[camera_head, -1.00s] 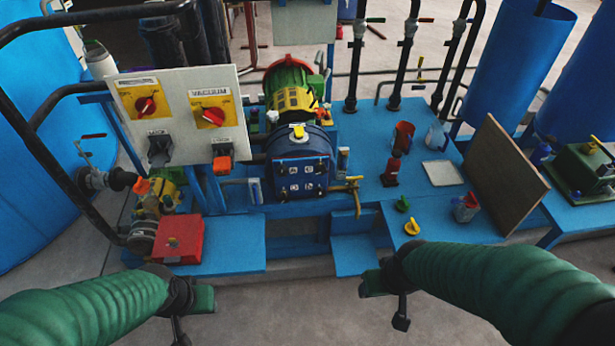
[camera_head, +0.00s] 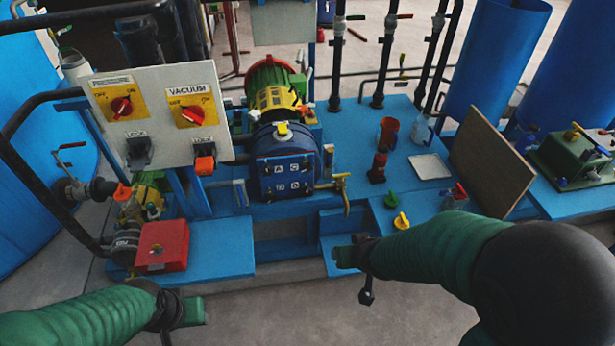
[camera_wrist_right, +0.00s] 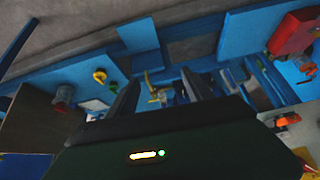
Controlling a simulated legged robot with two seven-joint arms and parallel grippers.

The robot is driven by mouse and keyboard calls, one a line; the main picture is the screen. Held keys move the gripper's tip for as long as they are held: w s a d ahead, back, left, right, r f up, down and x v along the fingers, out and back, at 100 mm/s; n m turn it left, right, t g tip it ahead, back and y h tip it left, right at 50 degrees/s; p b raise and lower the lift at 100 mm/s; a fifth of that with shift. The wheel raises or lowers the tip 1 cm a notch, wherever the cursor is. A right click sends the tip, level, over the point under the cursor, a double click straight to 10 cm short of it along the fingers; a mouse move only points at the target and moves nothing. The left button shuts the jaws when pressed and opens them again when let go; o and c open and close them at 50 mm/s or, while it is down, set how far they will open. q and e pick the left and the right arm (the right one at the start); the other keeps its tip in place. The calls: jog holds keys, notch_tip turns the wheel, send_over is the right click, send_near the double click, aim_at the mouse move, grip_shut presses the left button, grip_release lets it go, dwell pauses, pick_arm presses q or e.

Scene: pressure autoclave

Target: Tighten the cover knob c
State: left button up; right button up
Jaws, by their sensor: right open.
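The blue autoclave cover (camera_head: 287,177) faces me at the centre of the head view, with small lettered plates on its face. The plate at the upper right (camera_head: 294,168) looks like C, but the letters are small. Knob c itself is too small to pick out surely. My right gripper (camera_head: 358,270) is in front of the bench, below and right of the cover and apart from it. In the right wrist view its two dark fingers (camera_wrist_right: 160,88) stand apart with nothing held. My left gripper (camera_head: 180,318) is low at the left, away from the cover; its fingers are unclear.
A brass tap (camera_head: 340,186) sticks out just right of the cover. A switch panel (camera_head: 160,115) and a red box (camera_head: 162,245) stand to the left. Yellow (camera_head: 401,221) and green (camera_head: 391,199) knobs lie on the right bench, near a leaning brown board (camera_head: 492,162).

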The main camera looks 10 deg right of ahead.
jog(key=w+a+f+t+b, duration=0.2)
jog(key=w+f+t+b, duration=0.35)
jog(key=w, duration=0.55)
jog(key=n+t+b, duration=0.2)
jog(key=t+b, duration=0.1)
jog(key=t, duration=0.3)
send_near(307, 168)
jog(key=w+b, duration=0.1)
jog(key=w, duration=0.7)
jog(key=shift+w+r, duration=0.1)
jog(key=shift+w, duration=0.3)
pick_arm(q)
jog(key=s+x, duration=0.2)
jog(key=x, duration=1)
jog(key=shift+f, duration=0.55)
pick_arm(e)
jog(key=shift+m, duration=0.3)
grip_shut()
